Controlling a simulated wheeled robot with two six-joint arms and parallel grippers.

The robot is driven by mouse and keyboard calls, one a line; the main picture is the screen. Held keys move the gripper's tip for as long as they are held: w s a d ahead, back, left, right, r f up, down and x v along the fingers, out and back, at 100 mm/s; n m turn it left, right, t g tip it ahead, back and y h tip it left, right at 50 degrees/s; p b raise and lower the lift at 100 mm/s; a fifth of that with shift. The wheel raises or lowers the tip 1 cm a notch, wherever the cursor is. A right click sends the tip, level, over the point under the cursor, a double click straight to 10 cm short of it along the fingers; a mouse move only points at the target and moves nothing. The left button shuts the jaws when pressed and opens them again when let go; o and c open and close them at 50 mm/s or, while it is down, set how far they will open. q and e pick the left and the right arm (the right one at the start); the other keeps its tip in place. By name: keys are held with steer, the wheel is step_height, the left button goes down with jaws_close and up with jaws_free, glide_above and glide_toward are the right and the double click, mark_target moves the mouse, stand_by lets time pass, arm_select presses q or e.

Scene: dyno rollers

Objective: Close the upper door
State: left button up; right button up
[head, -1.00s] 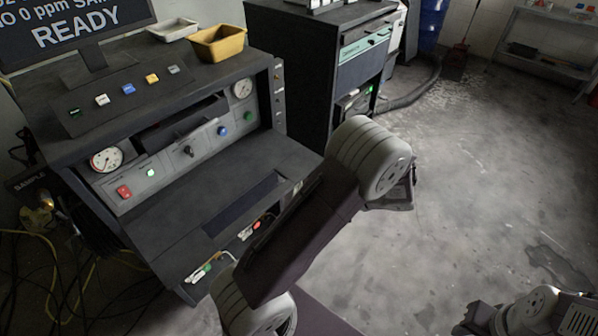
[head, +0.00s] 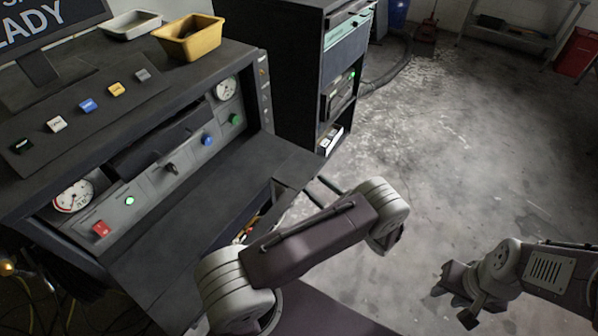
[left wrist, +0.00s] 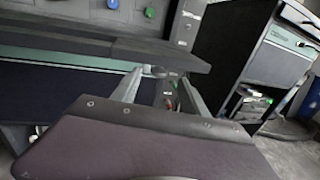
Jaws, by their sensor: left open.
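The upper door is the dark flat panel (head: 215,185) on the front of the console; it hangs open, folded down roughly level. Its edge also crosses the left wrist view (left wrist: 110,48). My left gripper (head: 315,186) shows as two dark fingers by the door's right front corner, partly hidden behind my arm. In the left wrist view its two grey fingers (left wrist: 160,80) are spread, with nothing held between them. They are close to the door's front edge; whether they touch it I cannot tell. My right gripper (head: 460,295) is away from the console, at the lower right; its jaws are unclear.
Below the door is an open space with small coloured items (head: 250,228). A yellow bin (head: 190,40) and a grey tray (head: 130,24) sit on the console top. A dark cabinet (head: 285,70) stands beyond.

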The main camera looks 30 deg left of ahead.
mark_target(301, 174)
arm_select(q)
steer(key=x, duration=0.7)
steer(key=shift+w+a+p, duration=0.1)
steer(key=shift+a+p, duration=0.15)
steer(key=shift+p, duration=0.1)
jaws_close()
stand_by(0.9)
